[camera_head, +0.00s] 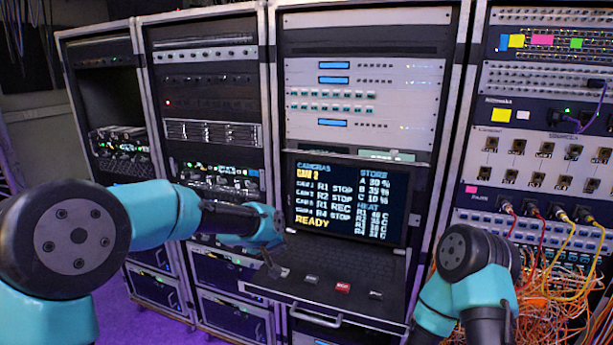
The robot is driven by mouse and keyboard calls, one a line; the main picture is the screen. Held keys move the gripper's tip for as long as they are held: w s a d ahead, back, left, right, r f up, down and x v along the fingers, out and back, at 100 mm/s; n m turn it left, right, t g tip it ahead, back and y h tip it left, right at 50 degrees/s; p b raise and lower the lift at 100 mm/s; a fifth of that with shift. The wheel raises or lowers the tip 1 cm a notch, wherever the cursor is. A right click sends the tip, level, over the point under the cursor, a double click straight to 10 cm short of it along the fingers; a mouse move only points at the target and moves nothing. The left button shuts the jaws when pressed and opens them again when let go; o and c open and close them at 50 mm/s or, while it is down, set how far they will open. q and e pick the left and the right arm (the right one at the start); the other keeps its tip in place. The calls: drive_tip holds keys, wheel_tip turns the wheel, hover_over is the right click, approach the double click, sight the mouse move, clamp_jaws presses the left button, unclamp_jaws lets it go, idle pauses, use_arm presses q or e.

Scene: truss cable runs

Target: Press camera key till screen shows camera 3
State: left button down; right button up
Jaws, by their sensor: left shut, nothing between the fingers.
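The screen (349,198) on the pull-out console shows a cameras list with "CAM 2" in yellow near the top and "READY" at the bottom. One row of the list reads "REC". A row of small keys lies on the shelf (325,262) below the screen: a red key (343,287), a grey key (311,279) to its left and another grey key (376,295) to its right. My left gripper (273,269) is shut and empty at the left end of this row. Whether it touches a key there I cannot tell. Key labels are too small to read.
Tall equipment racks stand side by side behind the console. A handle (316,316) runs along the shelf's front. At the right, red and yellow cables (560,240) hang from a patch panel into an orange tangle (560,300). My right arm stands before them.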

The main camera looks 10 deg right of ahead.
clamp_jaws()
idle(1.5)
